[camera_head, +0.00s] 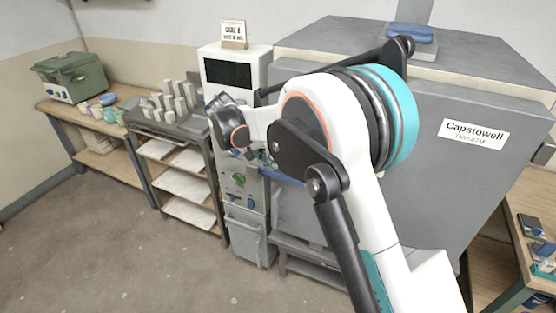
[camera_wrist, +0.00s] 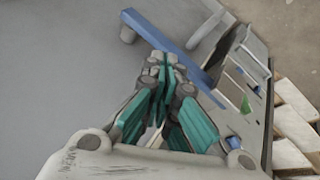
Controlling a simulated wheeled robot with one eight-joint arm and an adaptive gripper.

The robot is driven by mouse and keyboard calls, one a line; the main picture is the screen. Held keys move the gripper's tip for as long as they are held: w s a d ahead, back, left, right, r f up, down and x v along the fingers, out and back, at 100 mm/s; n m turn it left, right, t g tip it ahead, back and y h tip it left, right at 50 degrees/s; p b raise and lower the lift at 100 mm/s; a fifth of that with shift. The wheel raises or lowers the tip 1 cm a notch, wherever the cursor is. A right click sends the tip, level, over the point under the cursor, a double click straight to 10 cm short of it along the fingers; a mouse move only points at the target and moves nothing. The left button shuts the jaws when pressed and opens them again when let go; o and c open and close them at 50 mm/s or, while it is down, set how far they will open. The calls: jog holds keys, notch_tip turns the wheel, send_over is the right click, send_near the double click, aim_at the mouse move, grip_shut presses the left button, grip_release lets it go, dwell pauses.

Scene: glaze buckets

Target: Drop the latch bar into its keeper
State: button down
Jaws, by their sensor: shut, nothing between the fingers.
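The blue latch bar (camera_wrist: 165,42) runs diagonally across the wrist view on the grey kiln door. Its lower part passes behind my gripper (camera_wrist: 165,65), toward the control cabinet (camera_wrist: 245,80). A short piece of the bar (camera_head: 282,176) shows in the head view, below my arm. My gripper is shut and empty, its teal fingers together. Its tips overlap the bar's near edge in the wrist view; I cannot tell whether they touch it. The keeper cannot be made out clearly in either view.
The kiln (camera_head: 440,190) fills the right of the head view. The cabinet (camera_head: 242,215) stands left of it with a green knob and blue parts. The floor in front is clear.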

jog(key=f, duration=0.1)
jog(key=a+f+b, duration=0.1)
jog(key=a+f, duration=0.1)
jog(key=shift+w+a+f, duration=0.1)
jog(key=shift+w+f, duration=0.25)
jog(key=shift+w, duration=0.05)
jog(key=shift+a+f+b, duration=0.2)
jog(key=shift+f+b, duration=0.3)
jog(key=shift+f, duration=0.2)
jog(key=shift+f, duration=0.15)
jog(key=shift+d+r, duration=0.1)
jog(key=shift+r, duration=0.3)
jog(key=p, duration=0.3)
send_near(263, 170)
jog(key=a, duration=0.1)
jog(key=a+r, duration=0.1)
jog(key=a, duration=0.2)
jog(key=shift+s+a+r, duration=0.2)
jog(key=shift+s, duration=0.2)
